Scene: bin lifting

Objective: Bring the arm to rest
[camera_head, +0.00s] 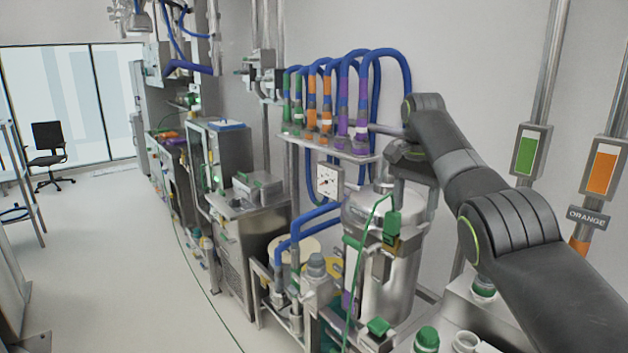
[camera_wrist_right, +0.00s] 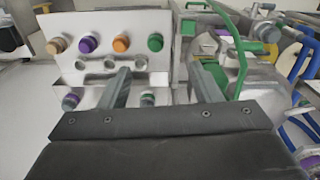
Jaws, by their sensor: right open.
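My right arm reaches in from the lower right of the head view, bent at its joints. My right gripper (camera_head: 392,168) is at its far end, above the steel tank (camera_head: 382,275) and in front of the hose rack. In the wrist view the two fingers of my right gripper (camera_wrist_right: 161,86) stand wide apart with nothing between them. Beyond the fingers is a pale panel (camera_wrist_right: 110,22) with orange, purple and green caps. My left gripper is not in view.
A shelf (camera_head: 330,148) carries coloured couplings with blue hoses. Steel cabinets (camera_head: 255,235) line the wall. The floor (camera_head: 130,260) at left is mostly clear, with an office chair (camera_head: 48,150) far off.

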